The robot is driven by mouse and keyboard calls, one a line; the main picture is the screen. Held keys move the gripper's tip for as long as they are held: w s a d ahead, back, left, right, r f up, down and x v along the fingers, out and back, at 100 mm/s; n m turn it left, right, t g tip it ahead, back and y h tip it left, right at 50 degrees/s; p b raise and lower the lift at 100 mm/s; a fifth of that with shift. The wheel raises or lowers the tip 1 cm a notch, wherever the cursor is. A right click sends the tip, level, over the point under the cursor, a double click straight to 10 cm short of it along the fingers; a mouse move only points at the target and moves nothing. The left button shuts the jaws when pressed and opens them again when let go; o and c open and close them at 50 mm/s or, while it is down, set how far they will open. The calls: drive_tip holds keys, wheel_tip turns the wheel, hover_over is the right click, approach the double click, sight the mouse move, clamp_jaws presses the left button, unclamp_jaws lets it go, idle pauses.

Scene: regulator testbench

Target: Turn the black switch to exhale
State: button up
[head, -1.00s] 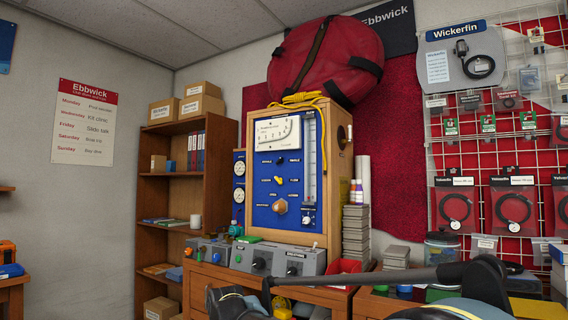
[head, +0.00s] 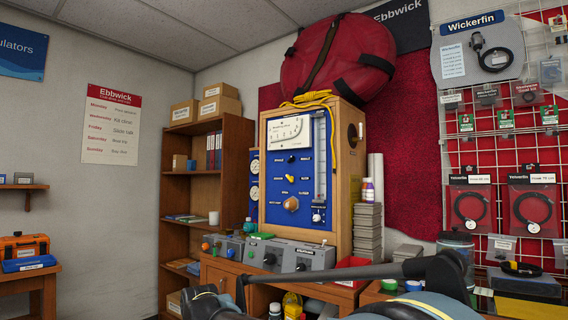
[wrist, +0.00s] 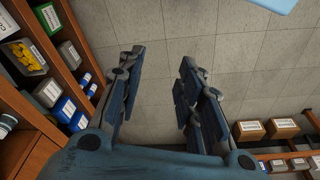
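The testbench has a blue panel (head: 270,215) in a wooden cabinet, seen in the head view. A small dark switch (head: 292,159) sits in the panel's upper part between two white labels. The lettering is too small to read, so its setting cannot be told. A yellow knob (head: 289,178) and a brown round knob (head: 291,204) are below it. My gripper (wrist: 158,62) is open and empty in the wrist view, over floor tiles. It is away from the panel, which the wrist view does not show.
Grey boxes with black knobs (head: 300,258) stand before the panel on the wooden bench. Stacked grey items (head: 367,232) stand right. My arm crosses the lower foreground. Floor is open at left.

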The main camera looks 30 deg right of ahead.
drive_tip(key=o, duration=0.3)
drive_tip(key=shift+r, duration=0.1)
drive_tip(key=m+t+h, duration=0.5)
drive_tip(key=h, duration=1.2)
approach(291, 159)
drive_tip(key=x, duration=0.4)
drive_tip(key=w+x, duration=0.1)
drive_tip(key=x, duration=0.4)
drive_tip(key=shift+w+r, duration=0.15)
drive_tip(key=shift+a, duration=0.1)
drive_tip(key=c, duration=0.8)
